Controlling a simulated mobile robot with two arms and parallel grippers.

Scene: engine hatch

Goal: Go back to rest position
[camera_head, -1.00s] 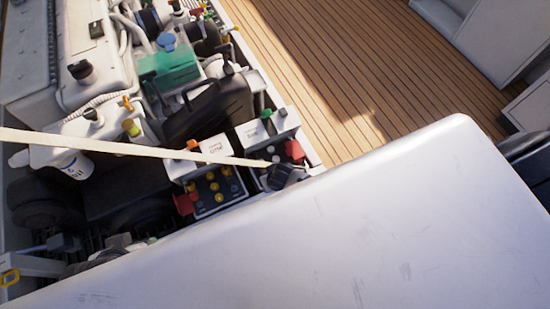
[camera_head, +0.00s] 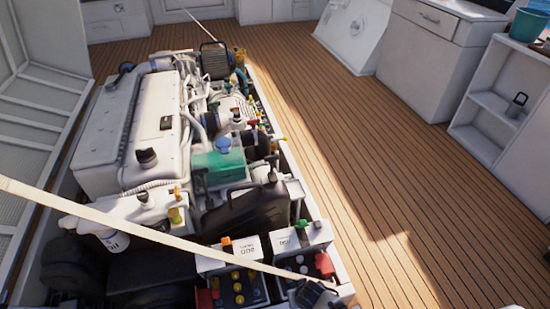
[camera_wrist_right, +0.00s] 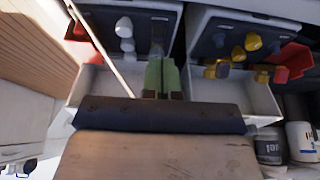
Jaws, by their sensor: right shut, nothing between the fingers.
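My right gripper (camera_wrist_right: 161,65) shows in the right wrist view. Its two green fingers are together at the middle, with nothing seen between them. My left gripper is in neither current view.
The engine (camera_head: 135,130) sits in the open hatch, with a green box (camera_head: 218,163) and a black canister (camera_head: 245,210). A pale thin bar (camera_head: 120,222) crosses over the batteries. The plank deck (camera_head: 400,200) to the right is clear. Cabinets (camera_head: 430,45) stand behind.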

